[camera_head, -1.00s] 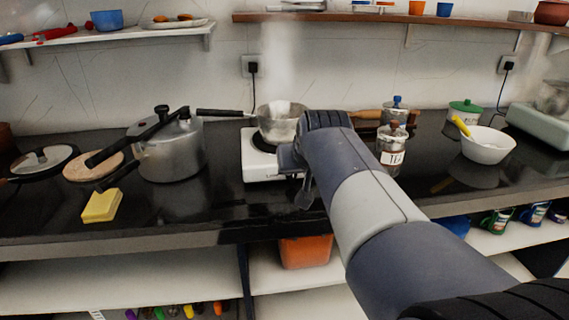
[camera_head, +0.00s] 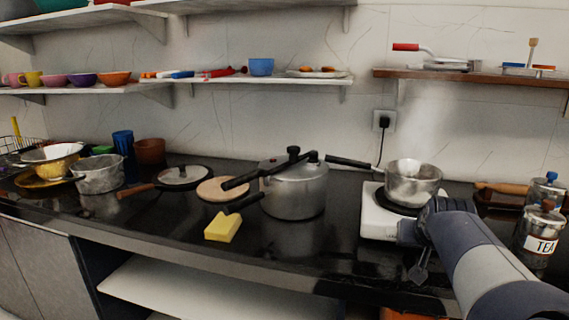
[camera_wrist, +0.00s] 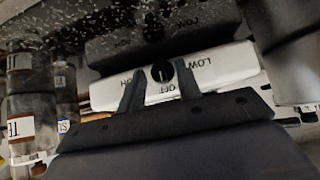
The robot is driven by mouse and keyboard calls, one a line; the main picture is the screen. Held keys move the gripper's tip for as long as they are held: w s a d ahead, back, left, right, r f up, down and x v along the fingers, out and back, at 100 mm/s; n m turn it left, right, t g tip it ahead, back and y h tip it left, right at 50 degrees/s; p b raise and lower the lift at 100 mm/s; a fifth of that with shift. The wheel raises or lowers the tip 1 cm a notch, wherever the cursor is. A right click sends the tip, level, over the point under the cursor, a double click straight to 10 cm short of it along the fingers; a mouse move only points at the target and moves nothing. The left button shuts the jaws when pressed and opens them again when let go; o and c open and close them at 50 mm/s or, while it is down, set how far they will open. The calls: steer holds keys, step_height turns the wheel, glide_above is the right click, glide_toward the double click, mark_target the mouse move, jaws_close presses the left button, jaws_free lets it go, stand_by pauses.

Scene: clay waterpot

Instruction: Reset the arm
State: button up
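My gripper (camera_head: 414,250) is in front of the small white stove (camera_head: 375,216) in the head view, at the end of my raised arm. Beyond the fingertips is the stove's black knob (camera_wrist: 161,71), on a white front panel (camera_wrist: 217,68) marked LOW and OFF. Whether a finger touches the panel I cannot tell. A metal saucepan (camera_head: 414,187) stands on the stove, with faint steam above it.
A pressure cooker (camera_head: 297,190) and a yellow sponge (camera_head: 221,227) are left of the stove. A TEA jar (camera_head: 541,240) stands at the right, near my arm. Shelves (camera_head: 225,83) hang above the black counter. Clear counter lies in front of the cooker.

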steer(key=shift+x, duration=0.85)
steer(key=shift+s+r, duration=0.1)
steer(key=shift+r, duration=0.1)
